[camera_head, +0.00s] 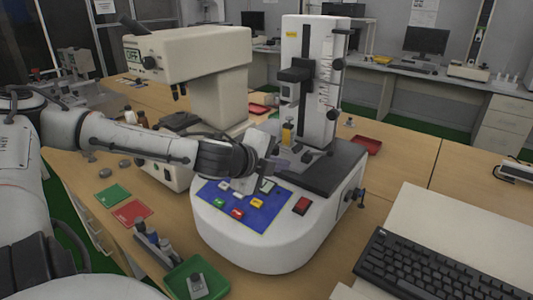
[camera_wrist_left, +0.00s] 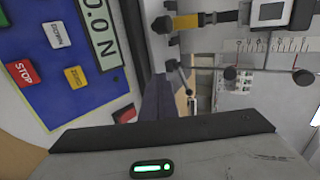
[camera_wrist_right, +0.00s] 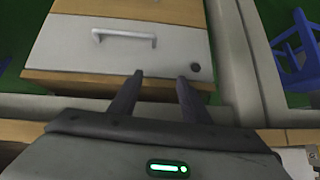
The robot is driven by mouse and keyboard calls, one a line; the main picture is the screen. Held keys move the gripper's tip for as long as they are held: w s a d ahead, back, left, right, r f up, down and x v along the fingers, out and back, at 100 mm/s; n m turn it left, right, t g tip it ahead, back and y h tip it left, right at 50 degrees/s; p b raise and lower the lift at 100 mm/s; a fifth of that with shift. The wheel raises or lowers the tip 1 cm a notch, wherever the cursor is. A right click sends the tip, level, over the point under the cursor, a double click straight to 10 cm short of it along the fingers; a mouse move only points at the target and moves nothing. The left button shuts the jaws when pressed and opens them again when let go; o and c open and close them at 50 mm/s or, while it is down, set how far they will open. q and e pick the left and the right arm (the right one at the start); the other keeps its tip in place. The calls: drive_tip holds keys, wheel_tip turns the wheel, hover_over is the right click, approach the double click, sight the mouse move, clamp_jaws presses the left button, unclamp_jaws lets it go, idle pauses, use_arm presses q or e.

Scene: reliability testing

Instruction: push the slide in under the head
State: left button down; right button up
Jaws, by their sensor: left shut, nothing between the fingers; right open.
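The white tester stands on the bench in the head view. Its dark head (camera_head: 296,75) sits on the tall column (camera_head: 317,60), with a yellow-banded probe (camera_head: 287,134) below. The probe also shows in the left wrist view (camera_wrist_left: 188,22). A dark stage (camera_head: 325,172) lies at the column's foot; I cannot clearly tell the slide from the small grey parts there. My left gripper (camera_head: 268,160) is over the panel's back edge, near these parts. Its fingers (camera_wrist_left: 158,85) are shut and empty; contact cannot be told. My right gripper (camera_wrist_right: 160,78) is open and empty, facing a drawer front.
A blue control panel (camera_head: 233,207) with coloured buttons lies below my left arm. A red switch (camera_head: 302,205) is beside it. A beige instrument (camera_head: 190,55) stands left of the column. A green tray (camera_head: 197,278) and a keyboard (camera_head: 430,265) are in front.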

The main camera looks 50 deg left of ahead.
use_arm(q)
drive_tip(key=a+v, duration=0.1)
drive_tip(key=v, duration=0.5)
drive_tip(key=shift+d+p, duration=0.4)
drive_tip(key=shift+d, duration=0.1)
use_arm(e)
drive_tip(key=shift+r, duration=0.85)
use_arm(q)
drive_tip(key=shift+s, duration=0.25)
use_arm(e)
drive_tip(key=shift+s, duration=0.1)
